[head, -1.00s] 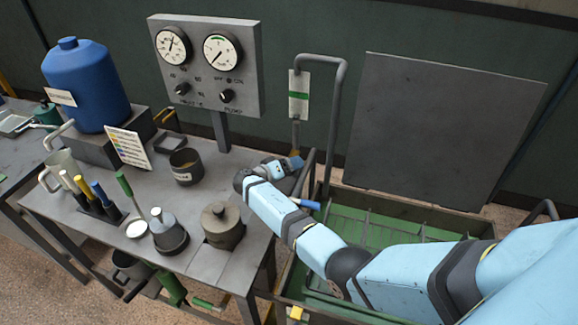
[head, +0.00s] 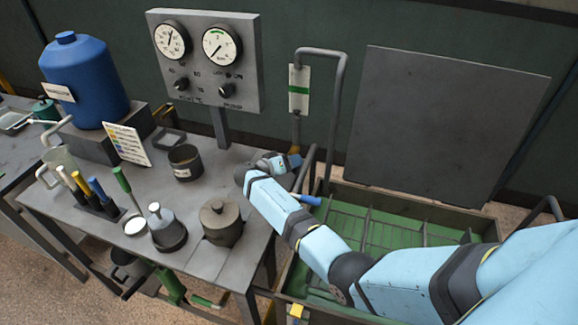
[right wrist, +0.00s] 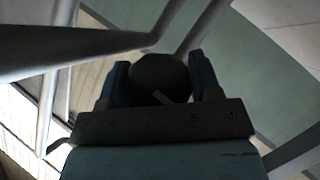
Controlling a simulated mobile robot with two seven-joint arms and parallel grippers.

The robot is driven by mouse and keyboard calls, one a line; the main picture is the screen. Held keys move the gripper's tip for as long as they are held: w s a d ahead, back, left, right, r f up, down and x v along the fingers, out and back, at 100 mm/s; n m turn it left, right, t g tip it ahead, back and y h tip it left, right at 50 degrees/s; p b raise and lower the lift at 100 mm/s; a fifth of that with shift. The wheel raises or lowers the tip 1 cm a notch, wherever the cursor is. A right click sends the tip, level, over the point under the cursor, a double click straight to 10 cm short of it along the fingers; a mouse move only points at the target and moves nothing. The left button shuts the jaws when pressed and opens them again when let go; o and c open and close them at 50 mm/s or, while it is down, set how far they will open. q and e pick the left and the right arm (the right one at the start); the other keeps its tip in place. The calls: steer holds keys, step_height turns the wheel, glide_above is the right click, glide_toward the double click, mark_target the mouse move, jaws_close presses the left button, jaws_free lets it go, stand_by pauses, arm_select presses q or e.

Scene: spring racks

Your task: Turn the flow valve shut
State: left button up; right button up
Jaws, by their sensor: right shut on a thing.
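A dark round knob (right wrist: 160,73) sits between the two fingers of my right gripper (right wrist: 161,82) in the right wrist view, with a pale strip across its lower edge. I take it to be the flow valve's knob. In the head view my right gripper (head: 284,163) is at the right back edge of the grey table, beside the foot of the bent pipe. It is shut on the knob, which my own wrist hides there. How far the valve is turned cannot be seen. My left gripper is not in view.
A panel with two gauges (head: 205,62) stands behind the table (head: 205,262). A bent grey pipe (head: 344,110) with a tag (head: 299,90) rises by my gripper. A green-lined bin (head: 380,229) lies under my forearm. Pots and a blue jug (head: 86,82) stand left.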

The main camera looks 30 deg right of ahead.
steer(key=shift+a+f+m+t+y+b, duration=0.1)
steer(key=shift+f+m+t+y+b, duration=0.2)
steer(key=shift+m+y+b, duration=0.6)
steer(key=shift+s+f+m+t+y+b, duration=0.15)
steer(key=shift+m+t+y+b, duration=0.15)
steer(key=shift+b, duration=0.65)
steer(key=shift+m+b, duration=0.3)
steer(key=shift+b, duration=0.1)
steer(key=shift+y, duration=0.3)
steer(key=o, duration=0.7)
steer(key=shift+c, duration=0.2)
steer(key=shift+o, duration=1.3)
steer(key=shift+w, duration=0.2)
